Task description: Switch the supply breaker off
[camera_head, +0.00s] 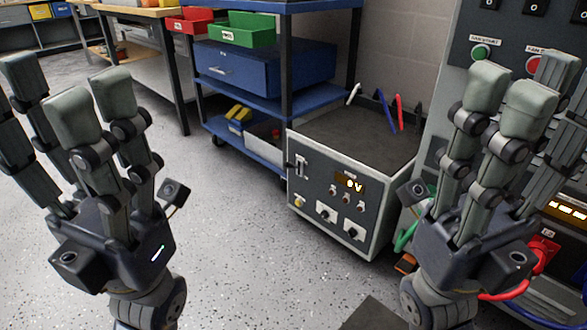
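The supply is a low grey box (330,222) on the floor in the middle of the head view. Its front panel has a lit amber display (349,185), which seems to read 0 V, and several small knobs and terminals. A small lever switch (301,167) at the panel's upper left looks like the breaker; its on or off position is too small to tell. My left gripper (68,95) is open and empty, fingers up, well left of the box. My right gripper (522,87) is open and empty, fingers up, right of the box and in front of the grey cabinet.
A blue cart (265,105) with a green bin (243,31) stands behind the supply. A grey control cabinet (448,60) with buttons stands at the right. White, red and blue leads (386,108) rise from the box top. Floor left of the box is clear.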

